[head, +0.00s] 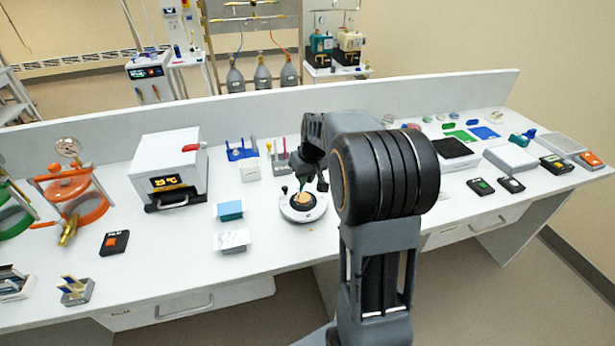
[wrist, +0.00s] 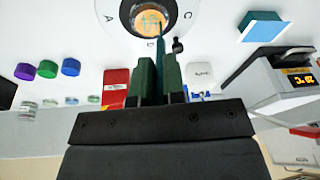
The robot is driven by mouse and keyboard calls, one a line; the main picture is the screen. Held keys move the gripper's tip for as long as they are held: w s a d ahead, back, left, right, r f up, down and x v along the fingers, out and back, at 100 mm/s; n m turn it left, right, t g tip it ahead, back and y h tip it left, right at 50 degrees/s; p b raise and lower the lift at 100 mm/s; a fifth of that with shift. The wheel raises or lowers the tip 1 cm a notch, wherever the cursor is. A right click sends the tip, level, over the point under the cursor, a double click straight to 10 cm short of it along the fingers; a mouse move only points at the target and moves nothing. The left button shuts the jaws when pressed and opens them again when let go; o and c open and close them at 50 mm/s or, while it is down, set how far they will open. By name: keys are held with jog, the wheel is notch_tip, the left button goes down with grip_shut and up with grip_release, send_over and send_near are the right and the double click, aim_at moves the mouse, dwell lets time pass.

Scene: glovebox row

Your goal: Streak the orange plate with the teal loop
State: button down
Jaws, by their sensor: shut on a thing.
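The orange plate (head: 303,198) sits on a round white turntable (head: 291,213) near the middle of the bench. In the wrist view the orange plate (wrist: 146,22) is at the top, with pale teal marks on its surface, and the turntable (wrist: 112,12) around it carries letters. My gripper (wrist: 158,66) has dark green fingers shut on the thin teal loop (wrist: 160,42). The loop points at the plate, and its tip overlaps the plate's surface in the picture; I cannot tell whether it touches. In the head view my gripper (head: 312,181) is above the turntable, partly hidden by my arm.
A white heated box (head: 168,165) stands left of the turntable. A blue rack (head: 241,153) is behind it, and a teal-topped box (head: 230,210) is at its left. Purple, green and blue lidded jars (wrist: 47,69) show in the wrist view.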

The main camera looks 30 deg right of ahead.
jog(key=shift+w+d, duration=0.1)
jog(key=shift+w, duration=0.3)
dwell(0.4)
jog(key=shift+s+d, duration=0.15)
jog(key=shift+d, duration=0.65)
jog(key=shift+s+d, duration=0.15)
jog(key=shift+d, duration=0.65)
dwell(1.7)
dwell(0.3)
jog(key=w+p+v, duration=0.1)
jog(key=p+v, duration=0.3)
jog(key=v, duration=0.2)
jog(key=shift+a, duration=0.25)
jog(key=shift+w, duration=0.1)
dwell(0.5)
